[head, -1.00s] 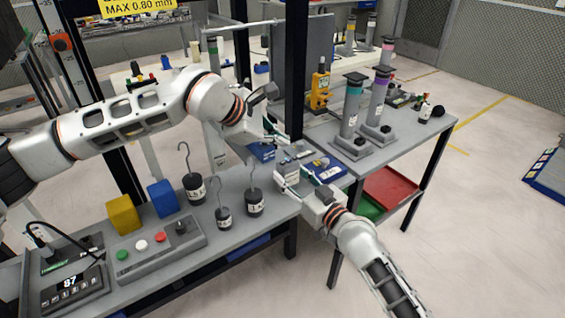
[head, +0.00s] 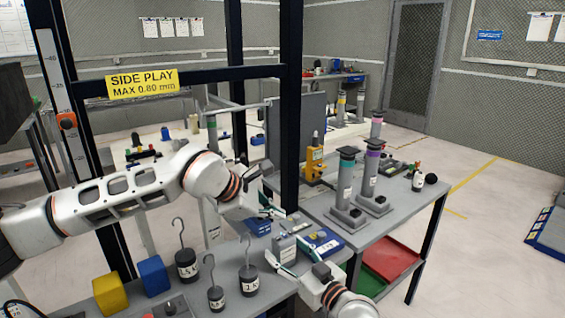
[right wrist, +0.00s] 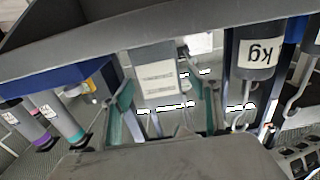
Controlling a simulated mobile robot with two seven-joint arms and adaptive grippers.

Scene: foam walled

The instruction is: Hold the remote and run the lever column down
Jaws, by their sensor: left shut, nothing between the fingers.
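A yellow hand-held unit (head: 315,160), possibly the remote, stands upright at the back of the right table. Two grey columns stand on square bases there, one with a teal band (head: 346,180) and one with a purple band (head: 371,175). I cannot tell which thing is the lever column. My left gripper (head: 272,211) is shut and empty, above and behind a small grey labelled box (head: 286,246). My right gripper (head: 281,256) is open beside the box. In the right wrist view the labelled box (right wrist: 157,75) shows beyond and between my spread fingers (right wrist: 165,108).
Hooked black weights (head: 187,264), a blue block (head: 154,275) and a yellow block (head: 108,294) stand left on the bench. A dark post (head: 291,110) rises behind my grippers. A red bin (head: 390,257) sits under the right table.

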